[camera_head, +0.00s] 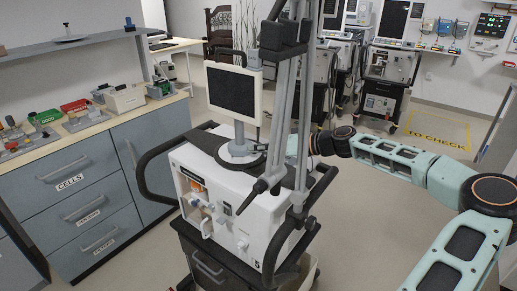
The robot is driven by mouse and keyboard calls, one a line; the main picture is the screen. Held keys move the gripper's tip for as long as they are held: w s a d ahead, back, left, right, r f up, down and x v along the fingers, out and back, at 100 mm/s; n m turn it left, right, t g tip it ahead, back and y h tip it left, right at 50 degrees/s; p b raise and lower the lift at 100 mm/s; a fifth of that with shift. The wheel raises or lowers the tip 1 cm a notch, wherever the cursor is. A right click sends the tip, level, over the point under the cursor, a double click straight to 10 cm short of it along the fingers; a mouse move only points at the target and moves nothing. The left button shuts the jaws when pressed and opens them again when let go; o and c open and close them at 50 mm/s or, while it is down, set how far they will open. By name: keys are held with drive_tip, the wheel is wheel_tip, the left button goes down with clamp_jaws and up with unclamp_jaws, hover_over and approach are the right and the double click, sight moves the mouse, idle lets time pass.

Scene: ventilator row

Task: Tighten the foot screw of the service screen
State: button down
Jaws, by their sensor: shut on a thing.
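The service screen (232,92), a dark panel in a pale frame, stands upright on top of a white ventilator. Its grey post (239,132) ends in a round foot (238,158). My teal arm reaches in from the right, behind the grey poles. My gripper (257,147) is small and dark at the right side of the foot, partly hidden by the poles. It is shut at the place of the foot screw. The screw itself is too small and covered to make out.
The white ventilator (222,215) stands on a dark cart, with black handles and grey upright poles (281,100) close to my wrist. A blue-grey drawer bench (85,190) is at left. Other ventilators (390,72) stand behind; open floor lies at right.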

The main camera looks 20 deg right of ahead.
idle(0.4)
drive_tip(key=c, duration=1.8)
unclamp_jaws()
drive_tip(key=shift+o, duration=0.2)
